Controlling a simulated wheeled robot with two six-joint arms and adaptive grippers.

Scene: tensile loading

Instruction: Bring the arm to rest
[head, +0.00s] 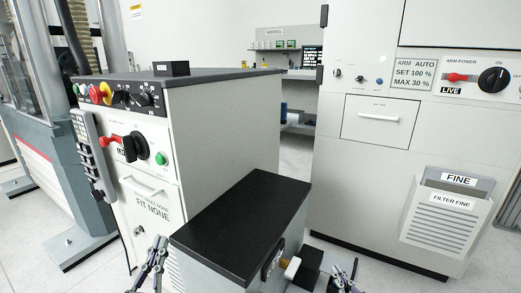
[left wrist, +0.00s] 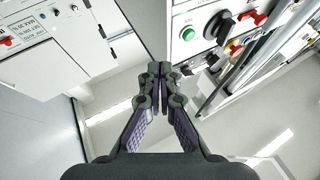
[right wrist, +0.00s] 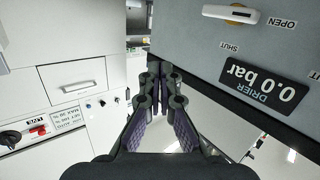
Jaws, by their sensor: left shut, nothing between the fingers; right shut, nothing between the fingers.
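My left gripper (head: 158,245) is at the bottom left of the head view, in front of the left grey cabinet (head: 225,130). In the left wrist view its fingers (left wrist: 161,72) are together with nothing between them. My right gripper (head: 346,272) is at the bottom of the head view, right of the black-topped drier unit (head: 240,222). In the right wrist view its fingers (right wrist: 160,75) are together and empty. Both grippers appear clear of the cabinets. Most of both arms is out of view.
The drier has a handle (right wrist: 232,14) and a "0.0 bar" display (right wrist: 263,84). The right cabinet (head: 370,170) carries an "ARM AUTO" display (head: 412,74), a red switch at LIVE (head: 458,77) and a FINE filter bin (head: 446,222). A testing frame (head: 50,150) stands left. Floor shows between cabinets.

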